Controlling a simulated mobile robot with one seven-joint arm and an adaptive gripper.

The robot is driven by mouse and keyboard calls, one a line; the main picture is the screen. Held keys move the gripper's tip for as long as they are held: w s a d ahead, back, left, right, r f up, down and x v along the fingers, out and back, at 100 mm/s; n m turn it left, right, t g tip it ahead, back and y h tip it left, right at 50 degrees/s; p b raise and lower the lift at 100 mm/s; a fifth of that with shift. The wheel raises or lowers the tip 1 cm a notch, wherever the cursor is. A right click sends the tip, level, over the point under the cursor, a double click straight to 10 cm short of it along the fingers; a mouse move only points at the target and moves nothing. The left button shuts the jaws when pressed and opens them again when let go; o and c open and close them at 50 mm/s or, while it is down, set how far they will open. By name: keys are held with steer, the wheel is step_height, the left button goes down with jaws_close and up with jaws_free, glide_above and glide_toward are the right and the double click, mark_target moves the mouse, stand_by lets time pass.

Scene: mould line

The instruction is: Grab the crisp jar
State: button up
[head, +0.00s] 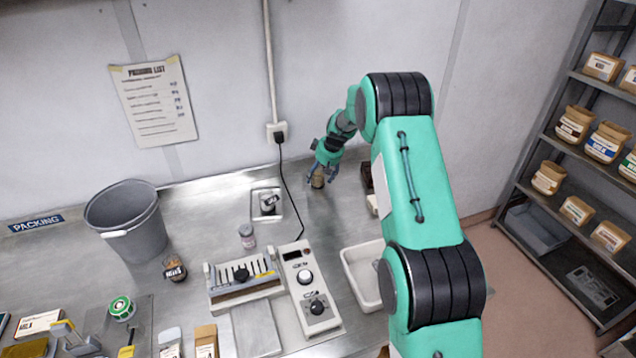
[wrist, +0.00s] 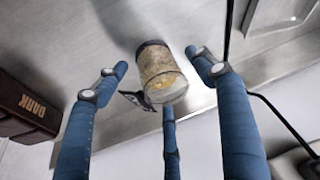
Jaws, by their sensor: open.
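A small jar with yellowish-tan flaky contents, which looks like the crisp jar (wrist: 160,72), is between my fingers in the wrist view. A dark label shows at its side, and one pale end faces the camera. My gripper (wrist: 158,80) is open, with blue fingers on the left, right and below the jar. Gaps show beside the jar at the left and right fingers; I cannot tell whether the lower finger touches it. In the head view, the jar (head: 318,179) is on the steel counter near the wall, partly hidden by my gripper (head: 325,170).
A dark box marked DARK (wrist: 28,108) is left of the fingers. In the head view, a sunken fitting (head: 258,211) and black cable lie left of my gripper. A white tray (head: 352,270), a control box (head: 311,300) and another small jar (head: 174,268) are nearer.

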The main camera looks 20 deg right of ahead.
steer(key=shift+w+f, duration=0.1)
steer(key=shift+f, duration=0.15)
steer(key=shift+c, duration=0.2)
steer(key=c, duration=1.2)
